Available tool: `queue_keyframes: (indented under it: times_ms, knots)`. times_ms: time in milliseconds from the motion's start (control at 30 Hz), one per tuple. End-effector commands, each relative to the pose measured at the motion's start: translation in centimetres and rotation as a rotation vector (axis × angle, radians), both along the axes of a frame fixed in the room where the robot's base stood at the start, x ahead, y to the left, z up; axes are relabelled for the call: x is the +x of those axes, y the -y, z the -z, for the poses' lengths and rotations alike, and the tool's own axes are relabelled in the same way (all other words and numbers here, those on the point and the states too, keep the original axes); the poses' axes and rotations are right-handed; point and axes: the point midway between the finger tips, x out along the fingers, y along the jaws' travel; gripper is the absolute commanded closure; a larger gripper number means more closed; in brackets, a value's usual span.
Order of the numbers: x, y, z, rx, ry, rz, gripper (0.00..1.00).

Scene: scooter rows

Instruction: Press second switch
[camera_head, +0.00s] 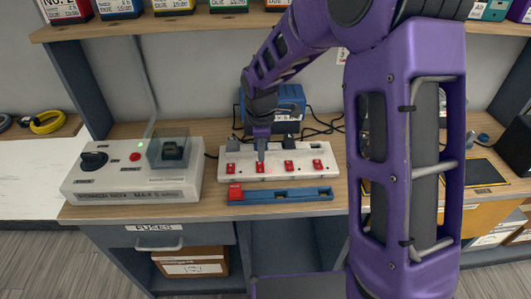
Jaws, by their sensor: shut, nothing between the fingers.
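A white strip (277,176) with several red switches in a row lies on the wooden bench. The second switch from the left (260,168) is red and partly behind the fingertips. The first switch (230,168) is at its left and the third switch (289,168) at its right. My gripper (261,157) is shut and empty and points down at the second switch from the left. I cannot tell whether the tips touch it. The purple arm reaches in from the upper right.
A white box with a black knob (94,161) and a clear cover (168,148) stands left of the strip. A blue bar with a red end (280,195) lies in front of it. A blue device (288,104) and cables are behind. A shelf (190,22) runs above.

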Motion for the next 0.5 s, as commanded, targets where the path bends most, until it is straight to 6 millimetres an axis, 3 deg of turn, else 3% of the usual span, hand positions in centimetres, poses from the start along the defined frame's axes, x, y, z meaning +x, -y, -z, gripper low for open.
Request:
queue_keyframes:
  times_ms: [33, 200, 500]
  knots:
    - [0.0, 0.1, -1.8, 0.000, 0.008, 0.002, 1.00]
    - [-0.5, 0.1, -5.7, 0.000, 0.008, 0.002, 1.00]
    - [-1.0, 0.1, -9.3, 0.001, 0.006, 0.002, 1.00]
